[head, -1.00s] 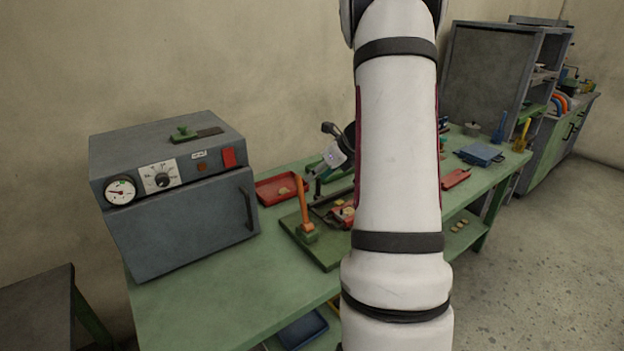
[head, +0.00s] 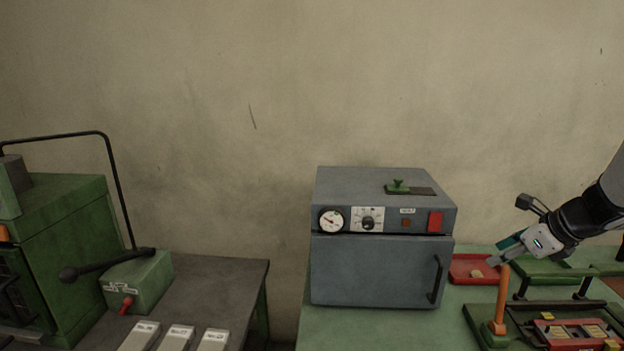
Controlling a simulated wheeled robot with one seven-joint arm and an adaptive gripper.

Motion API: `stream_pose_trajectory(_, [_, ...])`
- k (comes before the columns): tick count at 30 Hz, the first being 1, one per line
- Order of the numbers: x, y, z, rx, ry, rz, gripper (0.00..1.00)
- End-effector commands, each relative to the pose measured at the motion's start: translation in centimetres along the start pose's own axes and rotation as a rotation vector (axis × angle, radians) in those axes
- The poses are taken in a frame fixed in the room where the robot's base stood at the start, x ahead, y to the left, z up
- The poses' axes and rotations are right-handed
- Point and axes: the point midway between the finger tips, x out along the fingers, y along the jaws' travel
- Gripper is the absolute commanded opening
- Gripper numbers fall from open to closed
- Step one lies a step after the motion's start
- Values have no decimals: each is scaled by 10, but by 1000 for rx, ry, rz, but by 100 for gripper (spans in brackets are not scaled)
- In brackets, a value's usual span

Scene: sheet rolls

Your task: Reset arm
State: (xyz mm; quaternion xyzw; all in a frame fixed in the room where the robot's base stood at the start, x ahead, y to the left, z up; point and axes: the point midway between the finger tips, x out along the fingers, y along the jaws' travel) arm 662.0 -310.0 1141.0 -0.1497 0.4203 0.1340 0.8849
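My gripper (head: 500,256) is at the right of the head view, at the end of my arm, which comes in from the right edge. It points down and left, above the green bench and near the red tray (head: 460,269). The tray holds a small tan piece (head: 477,273). Its fingers are small and partly merge with the things behind, so I cannot tell whether they are open or shut. I see nothing clearly held.
A grey oven (head: 375,270) with a dial stands left of my gripper. An orange post (head: 501,300) rises from a green press base just below the gripper. At left are a dark table (head: 225,290) and a green machine (head: 65,250).

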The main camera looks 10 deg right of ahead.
Motion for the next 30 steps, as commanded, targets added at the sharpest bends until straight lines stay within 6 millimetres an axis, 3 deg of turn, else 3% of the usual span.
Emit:
stream_pose_trajectory(1, [-10,28,26,-150,-3,29,36])
stream_pose_trajectory(6, [-43,117,74,-667,2,123,36])
stream_pose_trajectory(10, [-70,182,90,-1059,2,183,36])
stream_pose_trajectory(15, [-107,255,88,-1572,5,242,36])
stream_pose_trajectory(21, [-146,316,63,-2157,28,282,36])
stream_pose_trajectory(27, [-169,342,35,-2577,75,293,36])
stream_pose_trajectory(30, [-174,346,28,-2683,94,295,36])
